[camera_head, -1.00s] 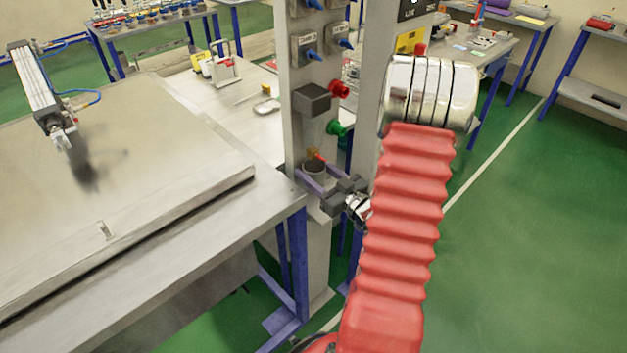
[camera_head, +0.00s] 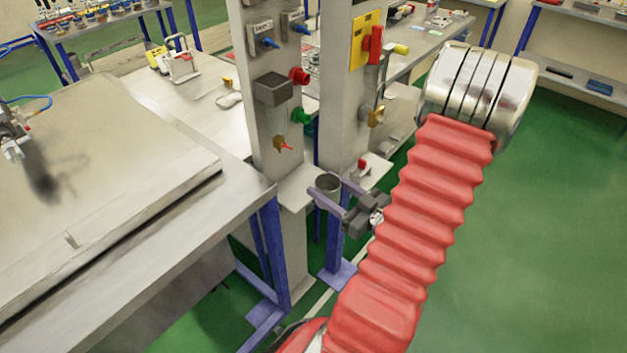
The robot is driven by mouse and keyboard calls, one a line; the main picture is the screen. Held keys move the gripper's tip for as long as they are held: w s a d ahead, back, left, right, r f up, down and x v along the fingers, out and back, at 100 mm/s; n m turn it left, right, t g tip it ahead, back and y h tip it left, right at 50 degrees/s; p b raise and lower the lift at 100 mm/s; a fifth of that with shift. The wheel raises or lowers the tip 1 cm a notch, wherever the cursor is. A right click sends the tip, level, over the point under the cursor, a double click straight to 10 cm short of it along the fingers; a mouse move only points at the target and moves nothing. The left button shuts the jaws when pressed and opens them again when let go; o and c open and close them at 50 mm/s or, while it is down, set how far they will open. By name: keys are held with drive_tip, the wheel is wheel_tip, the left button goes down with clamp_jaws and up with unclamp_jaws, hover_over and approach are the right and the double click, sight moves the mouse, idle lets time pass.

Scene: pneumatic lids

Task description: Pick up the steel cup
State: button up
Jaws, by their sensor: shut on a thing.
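The steel cup (camera_head: 328,184) is a small grey open-topped cylinder, upright, between the two purple fingers of my gripper (camera_head: 329,186). The fingers are shut on it, one on each side. The cup is just right of a small metal shelf plate (camera_head: 294,190) on the left grey post and appears clear of it. Its lower part is partly hidden by the near finger.
Two grey posts (camera_head: 267,120) stand close behind the cup, with knobs and a grey box (camera_head: 273,88). A steel workbench (camera_head: 120,255) with a raised slab fills the left. Green floor (camera_head: 550,230) is open at right.

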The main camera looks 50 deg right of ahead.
sight(338, 193)
drive_tip(key=shift+s, duration=2)
